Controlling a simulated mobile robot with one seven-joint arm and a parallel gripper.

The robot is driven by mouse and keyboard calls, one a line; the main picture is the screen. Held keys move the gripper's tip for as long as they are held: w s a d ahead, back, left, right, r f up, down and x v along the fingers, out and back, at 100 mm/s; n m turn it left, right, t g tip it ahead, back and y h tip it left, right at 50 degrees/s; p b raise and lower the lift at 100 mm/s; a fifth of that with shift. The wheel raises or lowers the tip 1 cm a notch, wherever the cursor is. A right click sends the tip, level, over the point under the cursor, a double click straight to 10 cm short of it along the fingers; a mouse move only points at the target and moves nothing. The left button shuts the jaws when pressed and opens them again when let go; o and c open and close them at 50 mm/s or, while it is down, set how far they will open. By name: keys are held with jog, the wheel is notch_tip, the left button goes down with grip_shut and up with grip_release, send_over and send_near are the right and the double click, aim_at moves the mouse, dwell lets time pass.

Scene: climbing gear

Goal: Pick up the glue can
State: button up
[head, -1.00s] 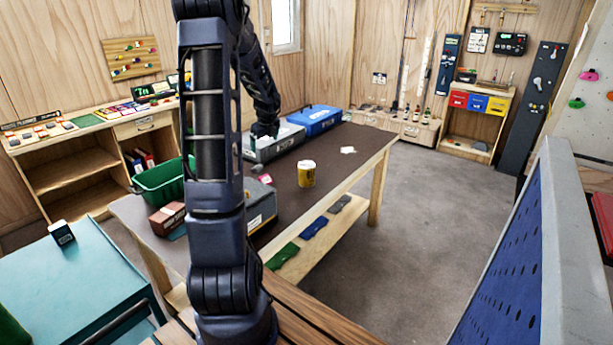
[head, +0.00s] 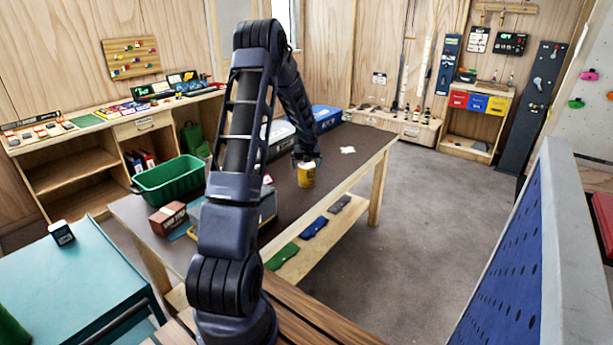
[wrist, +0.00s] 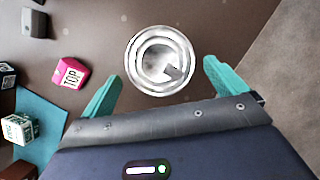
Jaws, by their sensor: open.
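The glue can is a yellow can (head: 306,177) standing upright on the dark table top near its right edge in the head view. In the wrist view its round silver lid (wrist: 160,60) shows from above, just beyond and between the two teal fingers. My gripper (head: 307,160) is over the can, pointing down. In the wrist view my gripper (wrist: 160,88) is open, with one finger to each side and the lid ahead of the fingertips. Nothing is held. The head view does not show whether the fingers touch the can.
A pink block (wrist: 71,73) marked TOP lies left of the can. A white scrap (head: 347,150) lies to its right. A green bin (head: 170,182), a brown box (head: 167,218) and a blue case (head: 326,117) also stand on the table. Grey floor is clear to the right.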

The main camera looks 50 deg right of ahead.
jog(key=shift+x, duration=3.05)
jog(key=shift+s, duration=0.1)
jog(key=c, duration=1.4)
jog(key=shift+c, duration=0.2)
jog(key=shift+r, duration=0.15)
